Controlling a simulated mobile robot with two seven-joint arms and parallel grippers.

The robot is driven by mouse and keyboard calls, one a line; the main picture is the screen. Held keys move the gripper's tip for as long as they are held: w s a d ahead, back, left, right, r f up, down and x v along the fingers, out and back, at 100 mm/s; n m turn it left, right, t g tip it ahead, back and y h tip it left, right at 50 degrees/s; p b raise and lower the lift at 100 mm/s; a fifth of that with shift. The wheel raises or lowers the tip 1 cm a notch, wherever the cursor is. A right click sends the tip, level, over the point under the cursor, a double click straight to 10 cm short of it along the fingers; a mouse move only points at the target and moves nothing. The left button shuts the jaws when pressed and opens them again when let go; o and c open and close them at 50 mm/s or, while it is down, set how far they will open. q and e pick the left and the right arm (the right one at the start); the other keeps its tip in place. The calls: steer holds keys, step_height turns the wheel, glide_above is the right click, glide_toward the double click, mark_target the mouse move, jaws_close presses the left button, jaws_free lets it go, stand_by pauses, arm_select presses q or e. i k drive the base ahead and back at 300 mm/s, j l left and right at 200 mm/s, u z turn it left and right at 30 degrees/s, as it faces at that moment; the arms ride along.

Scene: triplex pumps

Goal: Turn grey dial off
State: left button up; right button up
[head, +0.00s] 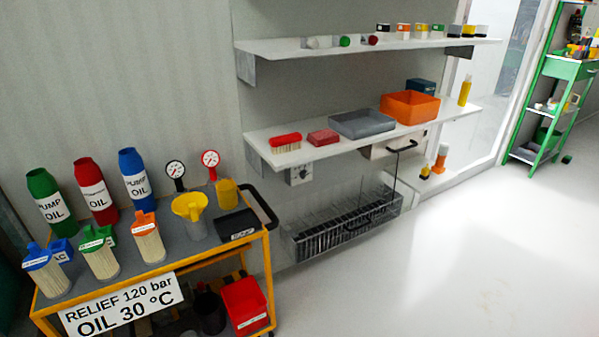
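A small grey box with what looks like a round dial (300,174) hangs on the wall just under the left end of the lower shelf. It is small in the head view, and I cannot tell its setting. Two round gauges with white faces, one black-rimmed (175,169) and one red-rimmed (210,158), stand at the back of the yellow cart. Neither of my grippers shows in the head view.
The yellow cart (155,276) at the left front holds bottles, filters and a yellow funnel (190,206). The lower shelf (350,146) carries trays. A wire rack (345,222) sits below it. The floor (450,260) at the right is clear.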

mark_target(303, 173)
steer(key=i+l, duration=0.1)
steer(key=i, duration=0.75)
